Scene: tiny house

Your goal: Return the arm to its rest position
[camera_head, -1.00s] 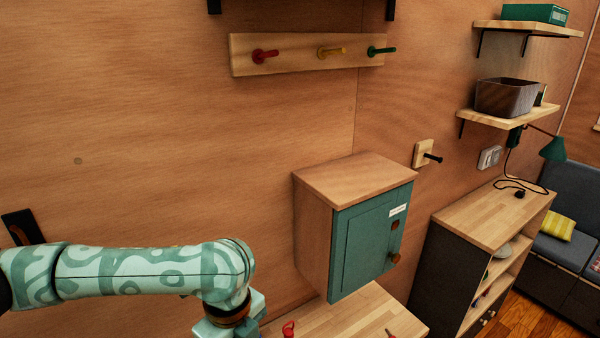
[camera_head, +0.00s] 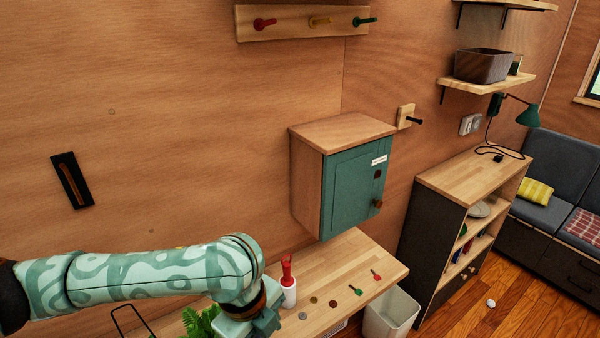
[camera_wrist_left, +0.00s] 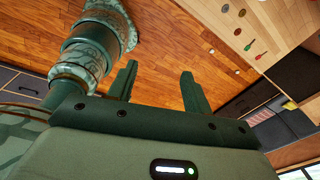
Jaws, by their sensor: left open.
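My left arm reaches in from the left in the head view, patterned in pale and dark green. Its wrist hangs over the near left part of the wooden bench (camera_head: 345,262), and its fingers are out of that frame. In the left wrist view the left gripper (camera_wrist_left: 160,88) has its two dark green fingers spread apart with nothing between them. The wooden floor (camera_wrist_left: 170,40) shows beyond the fingers. My right gripper is not in view.
A wall cabinet with a teal door (camera_head: 352,185) hangs above the bench. On the bench are a white bottle with a red top (camera_head: 288,282), small keys (camera_head: 356,290) and coin-like discs. A plant (camera_head: 202,322) is close to my wrist. A white bin (camera_head: 390,314) stands right of the bench.

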